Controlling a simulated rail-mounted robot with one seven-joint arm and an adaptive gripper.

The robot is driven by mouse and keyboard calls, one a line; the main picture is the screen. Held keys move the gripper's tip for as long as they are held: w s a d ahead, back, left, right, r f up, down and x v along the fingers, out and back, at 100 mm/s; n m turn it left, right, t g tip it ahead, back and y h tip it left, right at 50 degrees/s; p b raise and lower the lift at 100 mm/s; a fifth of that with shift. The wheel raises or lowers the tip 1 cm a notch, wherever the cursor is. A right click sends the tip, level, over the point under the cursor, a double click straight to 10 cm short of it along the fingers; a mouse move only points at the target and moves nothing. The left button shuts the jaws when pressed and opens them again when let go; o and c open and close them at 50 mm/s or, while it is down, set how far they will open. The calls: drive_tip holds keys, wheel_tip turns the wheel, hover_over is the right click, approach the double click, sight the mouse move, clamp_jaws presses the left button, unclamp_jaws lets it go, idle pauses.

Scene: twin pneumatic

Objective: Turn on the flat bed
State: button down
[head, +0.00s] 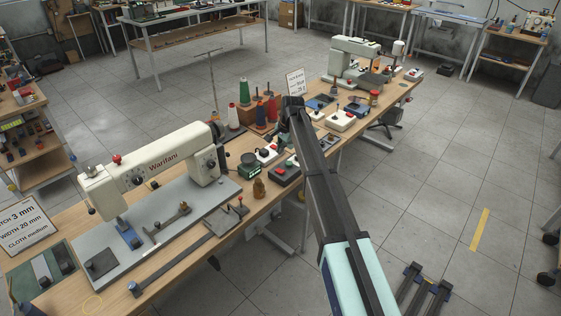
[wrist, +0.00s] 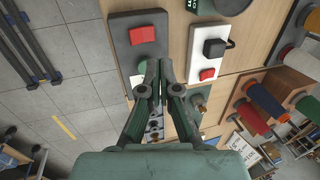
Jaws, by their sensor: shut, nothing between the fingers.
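The cream sewing machine (head: 150,168) marked "Warifani" stands on a grey bed plate at the left part of the long bench; I cannot tell from a label whether it is the flat bed. Right of it is a dark control box (head: 285,174) with a red button; it also shows in the wrist view (wrist: 122,45), with a green button partly hidden by a finger. A white control box (wrist: 194,58) with a black knob and red button lies beside it. My gripper (wrist: 159,72) is shut and empty over the dark box's end; contact is unclear. The head view hides its fingertips.
A second machine (head: 352,63) stands at the bench's far end. The tiled floor (head: 450,170) to the right is mostly free.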

wheel_tip(320, 180, up, 4)
drive_tip(key=shift+r+b, duration=0.15)
drive_tip(key=shift+b, duration=0.35)
drive_tip(key=s+d+f+n+g+h, duration=0.1)
drive_tip(key=s+d+f+n, duration=0.25)
drive_tip(key=s+f, duration=0.65)
drive_tip(key=s+d+f+n+g, duration=0.15)
drive_tip(key=s+d+f, duration=0.35)
drive_tip(key=s+f, duration=0.55)
drive_tip(key=s+d+f+n+h, duration=0.1)
drive_tip(key=s+d+f+n, duration=0.25)
drive_tip(key=s+f, duration=0.65)
drive_tip(key=s+d+f+g, duration=0.2)
drive_tip(key=s+d+f, duration=0.1)
drive_tip(key=s, duration=1)
drive_tip(key=s+d+f+g, duration=0.2)
drive_tip(key=s+f, duration=0.4)
drive_tip(key=s, duration=0.8)
drive_tip(key=s+d+f+g, duration=0.2)
drive_tip(key=s+d+f, duration=0.2)
drive_tip(key=s, duration=0.9)
drive_tip(key=shift+b+x, duration=0.35)
drive_tip(key=shift+x, duration=0.5)
